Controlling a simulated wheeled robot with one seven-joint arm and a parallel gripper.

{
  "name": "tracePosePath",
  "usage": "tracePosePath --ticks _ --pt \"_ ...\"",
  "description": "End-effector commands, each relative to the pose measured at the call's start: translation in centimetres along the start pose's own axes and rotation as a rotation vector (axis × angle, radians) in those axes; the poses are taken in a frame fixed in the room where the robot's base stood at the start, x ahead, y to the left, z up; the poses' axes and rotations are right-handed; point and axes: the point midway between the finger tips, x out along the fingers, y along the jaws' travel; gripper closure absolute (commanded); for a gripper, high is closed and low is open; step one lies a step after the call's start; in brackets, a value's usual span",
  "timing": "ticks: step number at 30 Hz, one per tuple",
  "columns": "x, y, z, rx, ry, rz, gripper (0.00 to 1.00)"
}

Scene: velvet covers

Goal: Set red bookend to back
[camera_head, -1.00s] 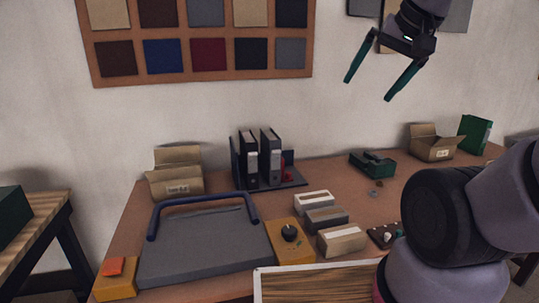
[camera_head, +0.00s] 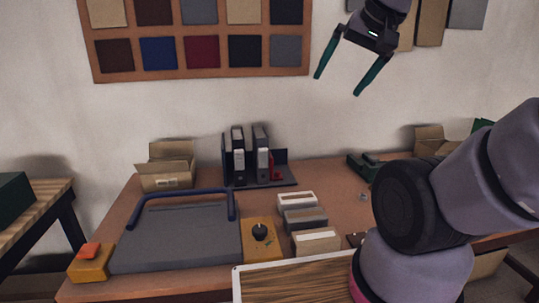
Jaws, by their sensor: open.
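A small red bookend (camera_head: 277,170) stands at the right side of the grey binders (camera_head: 261,152), on a dark blue bookend stand (camera_head: 290,179) at the back of the table. Part of the red bookend is hidden behind the binder. My gripper (camera_head: 338,86) is open and empty. It is high in front of the wall, well above the table and to the right of the red bookend.
A grey press with a blue handle (camera_head: 176,236) fills the table's left. Small boxes (camera_head: 304,219) lie mid-table. An open carton (camera_head: 166,170) stands left of the binders.

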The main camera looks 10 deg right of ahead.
Motion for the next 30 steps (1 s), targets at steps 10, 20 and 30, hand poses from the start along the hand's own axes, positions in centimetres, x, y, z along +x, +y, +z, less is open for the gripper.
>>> tracePosePath --ticks 10,20,30 --pt "0.0 0.0 0.0 0.0 0.0 0.0 0.11" --pt "2.3 -2.2 -6.2 -0.191 -0.079 0.023 0.36" --pt "11.9 -5.3 -17.1 -0.597 -0.236 0.038 0.36"
